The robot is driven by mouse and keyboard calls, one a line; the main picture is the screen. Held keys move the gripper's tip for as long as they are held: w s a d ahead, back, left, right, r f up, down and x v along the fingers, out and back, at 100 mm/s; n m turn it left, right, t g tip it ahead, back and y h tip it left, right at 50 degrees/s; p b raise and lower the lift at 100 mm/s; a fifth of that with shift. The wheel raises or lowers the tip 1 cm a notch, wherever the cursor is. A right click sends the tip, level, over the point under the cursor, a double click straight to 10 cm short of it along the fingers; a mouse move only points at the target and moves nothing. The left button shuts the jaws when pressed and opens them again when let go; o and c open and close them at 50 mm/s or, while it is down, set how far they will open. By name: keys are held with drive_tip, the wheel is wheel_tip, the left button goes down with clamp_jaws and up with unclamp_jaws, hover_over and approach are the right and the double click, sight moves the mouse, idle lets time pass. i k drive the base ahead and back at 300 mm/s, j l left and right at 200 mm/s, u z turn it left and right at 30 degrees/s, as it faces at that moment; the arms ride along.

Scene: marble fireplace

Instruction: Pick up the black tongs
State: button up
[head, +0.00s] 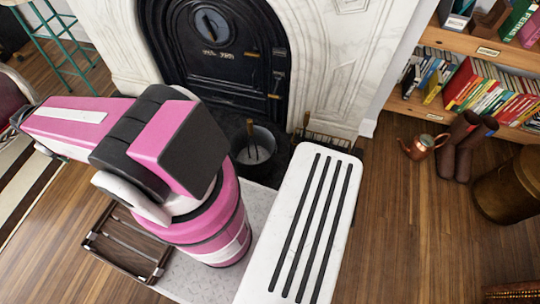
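I cannot make out the black tongs for certain in the head view. A dark bucket (272,143) stands on the hearth in front of the fireplace. Thin tools stick up from it, one with a wooden handle (250,128); whether one is the tongs I cannot tell. Another upright handle (305,121) shows to its right, beside a low dark rack (325,139). My pink arm covers the left middle of the view and hides part of the hearth. It reaches to the left; my gripper does not show.
The marble fireplace (335,85) with a black iron door (225,50) stands at the back. A copper kettle (422,147), brown boots (458,150) and a brass drum (510,188) stand at right, near a bookcase (400,104). Wooden floor between is clear.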

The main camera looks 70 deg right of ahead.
sight(250, 124)
drive_tip(key=k+z, duration=0.4)
drive_tip(key=k, duration=0.6)
drive_tip(key=k+z, duration=0.15)
drive_tip(key=z, duration=0.2)
drive_tip(key=k+z, duration=0.1)
drive_tip(key=z, duration=0.25)
drive_tip(key=i+z, duration=0.1)
drive_tip(key=z, duration=0.65)
drive_tip(key=l+z, duration=0.5)
drive_tip(key=l, duration=0.4)
